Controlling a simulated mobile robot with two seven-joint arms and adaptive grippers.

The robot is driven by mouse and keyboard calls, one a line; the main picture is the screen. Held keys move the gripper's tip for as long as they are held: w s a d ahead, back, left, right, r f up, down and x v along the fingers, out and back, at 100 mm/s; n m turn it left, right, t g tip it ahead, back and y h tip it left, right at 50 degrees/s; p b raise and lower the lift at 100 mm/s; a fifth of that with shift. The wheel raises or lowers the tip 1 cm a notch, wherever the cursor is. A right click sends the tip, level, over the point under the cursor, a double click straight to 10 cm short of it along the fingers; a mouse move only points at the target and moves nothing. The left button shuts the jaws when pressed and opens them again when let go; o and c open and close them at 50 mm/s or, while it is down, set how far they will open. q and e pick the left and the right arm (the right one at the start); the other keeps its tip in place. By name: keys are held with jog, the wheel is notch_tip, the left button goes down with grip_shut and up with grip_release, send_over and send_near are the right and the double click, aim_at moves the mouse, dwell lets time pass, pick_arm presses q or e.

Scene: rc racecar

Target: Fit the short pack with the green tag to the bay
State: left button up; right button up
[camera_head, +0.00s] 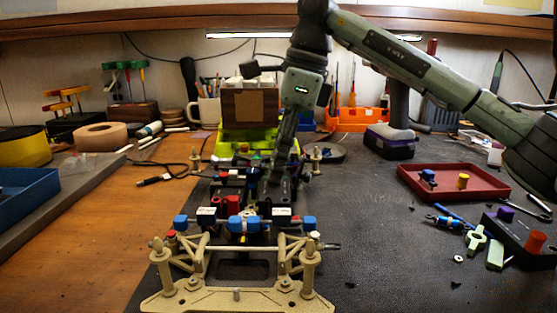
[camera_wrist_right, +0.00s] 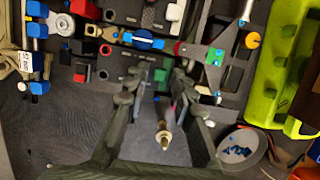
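My right gripper (camera_head: 275,180) reaches down over the tan and black car chassis (camera_head: 225,298) in the head view. In the right wrist view its two fingers (camera_wrist_right: 161,76) stand a little apart. A small green patch on something dark shows between the fingertips; I cannot tell whether it is a held pack or lies below. Another green patch (camera_wrist_right: 215,56) sits on a grey part right of the fingers. I cannot surely pick out the short pack or its bay, as the fingers hide part of the chassis. My left gripper is not in view.
A dark block with purple and orange caps (camera_head: 521,238) lies at the right, near loose tools. A red tray (camera_head: 455,190) stands behind it. A lime green bin (camera_head: 232,147) stands behind the chassis. Upright posts (camera_head: 310,257) rise at the chassis front. Mat right of the chassis is mostly clear.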

jog(key=shift+o, duration=0.8)
jog(key=v, duration=1.2)
